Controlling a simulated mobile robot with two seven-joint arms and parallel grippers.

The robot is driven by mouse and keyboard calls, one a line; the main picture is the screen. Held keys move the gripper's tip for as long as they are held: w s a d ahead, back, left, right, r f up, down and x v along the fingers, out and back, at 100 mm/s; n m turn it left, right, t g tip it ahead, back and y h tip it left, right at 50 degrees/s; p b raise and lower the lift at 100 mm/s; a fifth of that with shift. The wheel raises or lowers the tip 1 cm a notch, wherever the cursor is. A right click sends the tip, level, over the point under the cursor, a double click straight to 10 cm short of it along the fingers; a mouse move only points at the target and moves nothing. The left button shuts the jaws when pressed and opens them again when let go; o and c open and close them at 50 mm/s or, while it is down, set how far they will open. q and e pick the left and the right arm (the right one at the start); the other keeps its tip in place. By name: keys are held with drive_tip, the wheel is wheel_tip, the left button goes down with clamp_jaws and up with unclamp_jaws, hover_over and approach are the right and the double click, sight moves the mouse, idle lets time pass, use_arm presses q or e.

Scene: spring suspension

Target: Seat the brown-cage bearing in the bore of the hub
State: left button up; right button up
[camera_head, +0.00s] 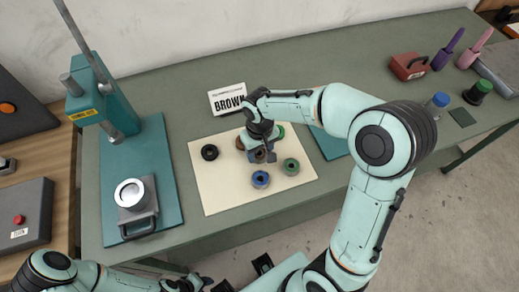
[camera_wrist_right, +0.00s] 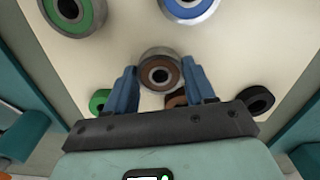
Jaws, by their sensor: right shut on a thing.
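My right gripper (camera_head: 262,155) is over the cream mat (camera_head: 216,187) and shut on the brown-cage bearing. In the right wrist view, the bearing (camera_wrist_right: 160,62) has a steel outer ring, a brown cage and a dark centre, and sits between the blue fingertips (camera_wrist_right: 161,84). I cannot tell whether it is lifted off the mat. The hub (camera_head: 130,193), a pale round metal piece, sits in a grey holder on the teal press base at the left. Its bore is hard to make out. My left arm shows at the bottom edge; its jaws are unclear.
A blue bearing (camera_head: 260,179) and a green bearing (camera_head: 291,165) lie on the mat's near side. Behind are a black ring (camera_head: 209,152), a brown ring (camera_head: 240,143) and a green ring (camera_head: 280,131). A "BROWN" sign (camera_head: 227,98) stands behind. The press column (camera_head: 93,100) rises behind the hub.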

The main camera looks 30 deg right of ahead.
drive_tip(key=shift+f, duration=0.25)
drive_tip(key=o, duration=1.2)
drive_tip(key=shift+r, duration=0.1)
